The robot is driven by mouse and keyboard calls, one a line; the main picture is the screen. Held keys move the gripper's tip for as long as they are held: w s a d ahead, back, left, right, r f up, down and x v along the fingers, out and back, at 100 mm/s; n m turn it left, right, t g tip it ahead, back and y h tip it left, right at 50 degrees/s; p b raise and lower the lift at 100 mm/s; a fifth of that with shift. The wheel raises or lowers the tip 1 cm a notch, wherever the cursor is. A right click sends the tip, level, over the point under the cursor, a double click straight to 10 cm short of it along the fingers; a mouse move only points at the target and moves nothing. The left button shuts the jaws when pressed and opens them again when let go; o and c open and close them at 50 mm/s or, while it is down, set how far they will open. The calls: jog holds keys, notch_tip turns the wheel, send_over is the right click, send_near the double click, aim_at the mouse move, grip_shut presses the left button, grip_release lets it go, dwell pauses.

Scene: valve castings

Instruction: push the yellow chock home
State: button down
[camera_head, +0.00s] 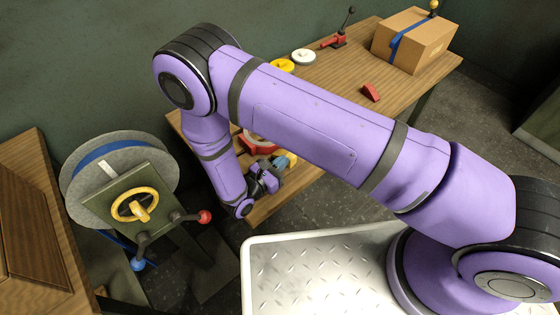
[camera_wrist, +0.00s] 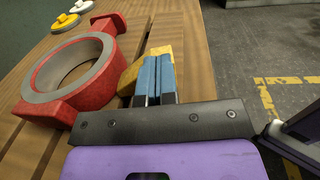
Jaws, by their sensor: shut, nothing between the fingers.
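The yellow chock (camera_wrist: 131,76) lies on the wooden table beside the red casting (camera_wrist: 96,98), just right of its thick round ring. Its yellow also shows beyond my fingertips in the wrist view, and in the head view (camera_head: 291,158). My gripper (camera_wrist: 157,60) has its blue-padded fingers shut together and empty. The fingers overlap the chock in the wrist view and hide its middle; I cannot tell whether they touch it. In the head view my gripper (camera_head: 278,162) is low over the table's near edge, and my arm partly hides the casting (camera_head: 258,145).
A yellow disc (camera_head: 282,65) and a white disc (camera_head: 303,57) lie further back. A red clamp (camera_head: 335,41), a red wedge (camera_head: 371,92) and a blue-strapped carton (camera_head: 414,40) are on the table. A stand with a yellow handwheel (camera_head: 135,204) is at left.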

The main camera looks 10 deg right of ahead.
jog(key=shift+x, duration=1.1)
